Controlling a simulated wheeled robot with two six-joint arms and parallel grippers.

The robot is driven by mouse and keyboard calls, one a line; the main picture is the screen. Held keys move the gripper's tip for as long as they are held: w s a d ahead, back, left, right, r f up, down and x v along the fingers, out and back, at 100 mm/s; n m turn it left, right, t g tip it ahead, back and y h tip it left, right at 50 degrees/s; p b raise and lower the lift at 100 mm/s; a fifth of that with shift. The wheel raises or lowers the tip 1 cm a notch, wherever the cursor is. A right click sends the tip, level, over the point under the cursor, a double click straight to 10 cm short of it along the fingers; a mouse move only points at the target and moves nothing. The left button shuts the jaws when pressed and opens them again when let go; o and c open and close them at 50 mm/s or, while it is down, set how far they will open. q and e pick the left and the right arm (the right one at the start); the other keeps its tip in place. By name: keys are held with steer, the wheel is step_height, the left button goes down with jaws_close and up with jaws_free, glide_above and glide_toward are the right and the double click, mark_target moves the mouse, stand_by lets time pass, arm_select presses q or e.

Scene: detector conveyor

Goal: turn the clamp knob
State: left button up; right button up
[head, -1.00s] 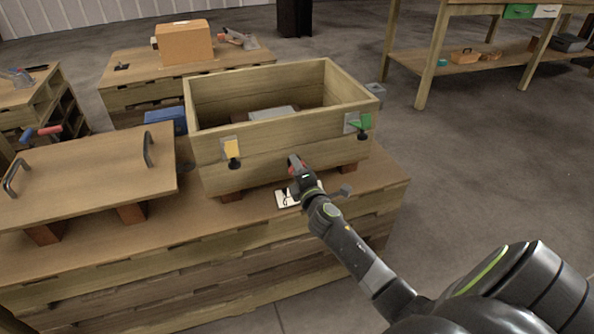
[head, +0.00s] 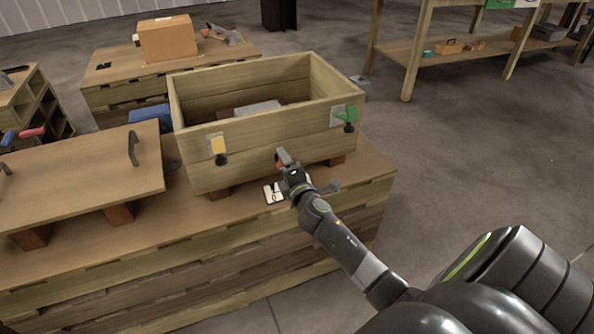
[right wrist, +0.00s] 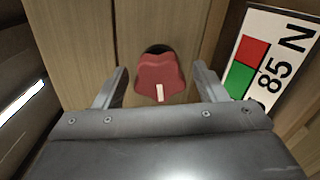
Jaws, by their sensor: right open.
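A red lobed knob (right wrist: 162,80) with a white mark on its front shows in the right wrist view, in front of a dark round hole in a wooden face. My right gripper (right wrist: 161,70) is open, with one finger on each side of the knob and a gap visible on both sides. In the head view my right gripper (head: 281,155) is at the front of the wooden crate (head: 270,142), low on its wall, where a bit of red shows. My left gripper is out of view.
A card reading "85 N" (right wrist: 272,65) with red and green patches is right of the knob. A wooden lid (head: 75,180) with handles lies left.

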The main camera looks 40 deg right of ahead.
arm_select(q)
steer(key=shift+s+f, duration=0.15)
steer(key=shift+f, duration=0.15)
arm_select(e)
steer(key=v, duration=1.7)
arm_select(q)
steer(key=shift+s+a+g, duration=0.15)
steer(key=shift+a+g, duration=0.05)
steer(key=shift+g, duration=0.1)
arm_select(e)
steer(key=shift+w+d, duration=0.1)
steer(key=shift+d, duration=0.05)
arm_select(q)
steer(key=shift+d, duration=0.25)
